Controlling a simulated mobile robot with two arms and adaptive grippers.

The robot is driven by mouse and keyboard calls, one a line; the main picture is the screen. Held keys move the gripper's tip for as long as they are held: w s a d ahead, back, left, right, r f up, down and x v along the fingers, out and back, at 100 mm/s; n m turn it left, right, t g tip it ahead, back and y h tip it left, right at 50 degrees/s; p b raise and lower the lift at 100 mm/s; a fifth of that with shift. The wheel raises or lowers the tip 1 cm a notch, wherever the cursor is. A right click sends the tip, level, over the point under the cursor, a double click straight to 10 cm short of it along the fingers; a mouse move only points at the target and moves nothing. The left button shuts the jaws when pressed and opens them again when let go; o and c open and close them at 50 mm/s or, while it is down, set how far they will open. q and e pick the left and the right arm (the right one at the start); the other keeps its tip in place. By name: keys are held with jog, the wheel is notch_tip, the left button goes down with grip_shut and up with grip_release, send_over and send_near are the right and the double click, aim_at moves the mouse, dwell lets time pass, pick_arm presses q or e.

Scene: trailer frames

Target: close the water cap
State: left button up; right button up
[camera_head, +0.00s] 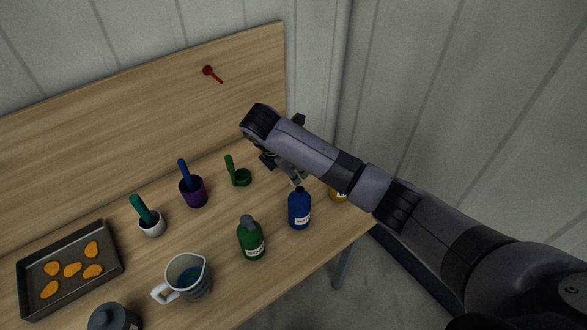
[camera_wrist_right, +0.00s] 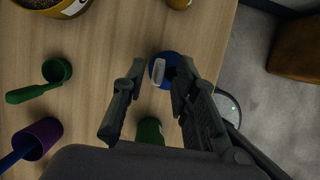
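Whether this cap is open or shut is hard to tell. My right gripper (camera_head: 283,170) is above and behind the bottle in the head view. In its wrist view the right gripper (camera_wrist_right: 160,75) has its fingers apart, with the bottle top showing between the tips and nothing held. My left gripper is not in view.
A green bottle (camera_head: 250,243) stands left of the blue one, and a yellow container (camera_head: 338,195) right of it, partly behind my arm. A green scoop (camera_head: 242,178), purple cup (camera_head: 194,192), white cup (camera_head: 151,228), measuring jug (camera_head: 188,284) and baking tray (camera_head: 73,299) stand further left.

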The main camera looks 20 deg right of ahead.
jog(key=shift+c, duration=0.4)
grip_shut()
